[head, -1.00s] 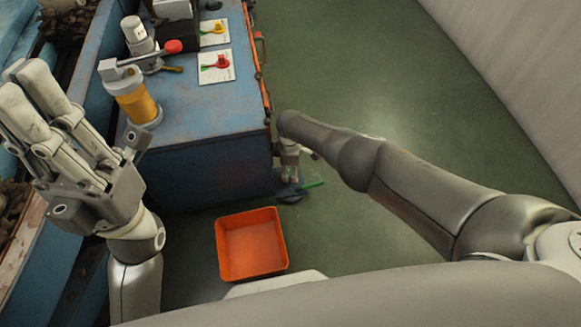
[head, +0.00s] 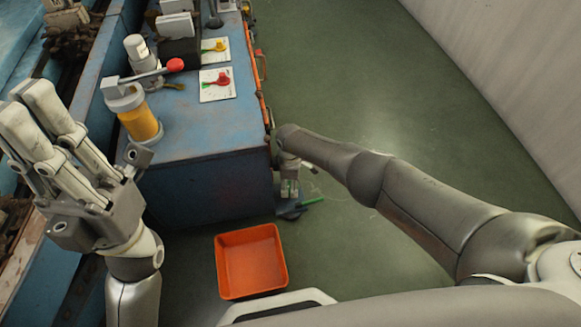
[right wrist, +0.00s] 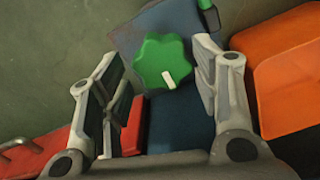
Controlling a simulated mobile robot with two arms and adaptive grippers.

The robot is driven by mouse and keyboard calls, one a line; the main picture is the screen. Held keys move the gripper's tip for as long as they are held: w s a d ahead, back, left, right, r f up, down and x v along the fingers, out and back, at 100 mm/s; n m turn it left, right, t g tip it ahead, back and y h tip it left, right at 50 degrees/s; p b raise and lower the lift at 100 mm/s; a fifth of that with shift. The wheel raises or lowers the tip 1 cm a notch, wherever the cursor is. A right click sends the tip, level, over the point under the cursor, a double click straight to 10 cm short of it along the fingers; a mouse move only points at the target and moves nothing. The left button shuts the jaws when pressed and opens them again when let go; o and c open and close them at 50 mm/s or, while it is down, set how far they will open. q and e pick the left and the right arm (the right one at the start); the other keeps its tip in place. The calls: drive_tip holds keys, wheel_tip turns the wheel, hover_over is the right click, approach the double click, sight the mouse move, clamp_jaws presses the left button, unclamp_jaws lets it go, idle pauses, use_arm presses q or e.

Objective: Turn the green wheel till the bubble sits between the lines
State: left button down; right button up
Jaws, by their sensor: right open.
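The green wheel (right wrist: 163,62), a lobed knob with a white mark, shows in the right wrist view on a blue-grey plate (right wrist: 125,38). My right gripper (right wrist: 158,75) is open, with the wheel between its fingers in the picture; contact cannot be made out. In the head view this gripper (head: 289,190) is low beside the blue cabinet. A green tube (head: 313,201) sticks out right of it, and its end shows at the top of the right wrist view (right wrist: 205,4). The bubble and lines cannot be made out. My left gripper (head: 28,112) is raised at the left; its opening is unclear.
An orange tray (head: 250,292) lies on the floor near the right gripper. The blue cabinet (head: 212,190) carries a yellow-bodied canister (head: 140,124), a red-knobbed lever (head: 175,65) and cards with red and yellow parts. Open green floor lies to the right, before a pale wall.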

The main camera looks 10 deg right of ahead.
sight(290, 186)
drive_tip(key=shift+s+d+r, duration=0.1)
drive_tip(key=shift+s+r, duration=0.1)
drive_tip(key=shift+r, duration=0.9)
wheel_tip(290, 186, up, 9)
drive_tip(key=shift+f, duration=0.1)
